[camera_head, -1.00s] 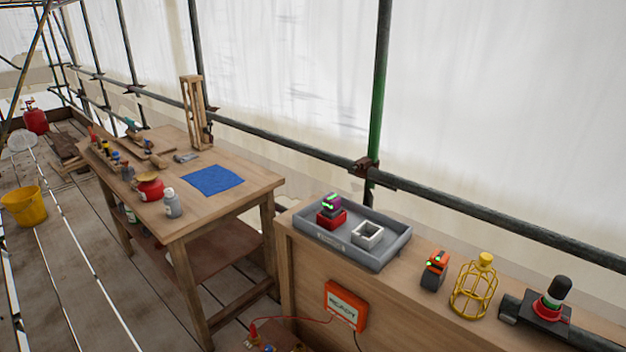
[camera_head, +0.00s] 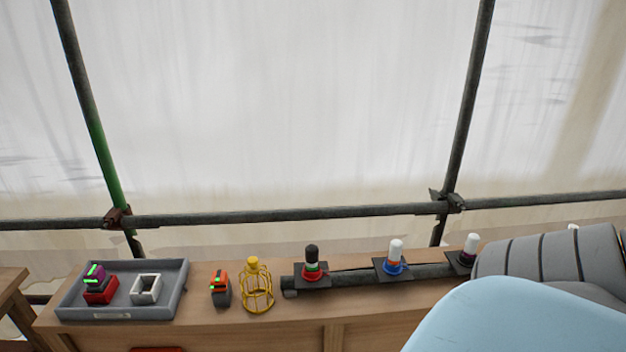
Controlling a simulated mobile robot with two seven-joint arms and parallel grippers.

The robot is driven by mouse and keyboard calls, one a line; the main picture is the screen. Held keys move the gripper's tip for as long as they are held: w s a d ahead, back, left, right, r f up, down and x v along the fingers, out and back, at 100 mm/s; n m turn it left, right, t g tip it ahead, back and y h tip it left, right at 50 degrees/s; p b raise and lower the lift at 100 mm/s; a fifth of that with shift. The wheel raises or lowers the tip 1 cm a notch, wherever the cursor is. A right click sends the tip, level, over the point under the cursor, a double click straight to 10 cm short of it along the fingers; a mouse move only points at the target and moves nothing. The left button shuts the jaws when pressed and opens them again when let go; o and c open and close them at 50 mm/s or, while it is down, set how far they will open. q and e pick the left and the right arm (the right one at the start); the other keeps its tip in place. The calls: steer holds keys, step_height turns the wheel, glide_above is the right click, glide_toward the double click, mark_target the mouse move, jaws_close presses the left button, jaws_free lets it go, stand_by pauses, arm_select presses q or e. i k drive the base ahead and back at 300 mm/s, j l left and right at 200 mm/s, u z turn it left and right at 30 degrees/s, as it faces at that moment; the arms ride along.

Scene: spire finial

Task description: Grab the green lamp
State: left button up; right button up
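Three lamp-like fittings stand upright in a row on a dark rail on the wooden bench. The middle one (camera_head: 395,255) has a white top and a blue collar. The right one (camera_head: 471,246) also has a white top, and its base is partly hidden. Neither of my grippers is in view.
On the bench (camera_head: 340,310), a grey tray (camera_head: 120,313) holds a red-and-purple block (camera_head: 98,285) and a white square frame (camera_head: 145,289). An orange-and-black device (camera_head: 220,289) and a yellow wire cage (camera_head: 257,288) stand beside it. Scaffold pipes (camera_head: 280,218) run behind. The bench's right end is hidden.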

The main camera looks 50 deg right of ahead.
mark_target(312, 250)
steer(key=z, duration=1.65)
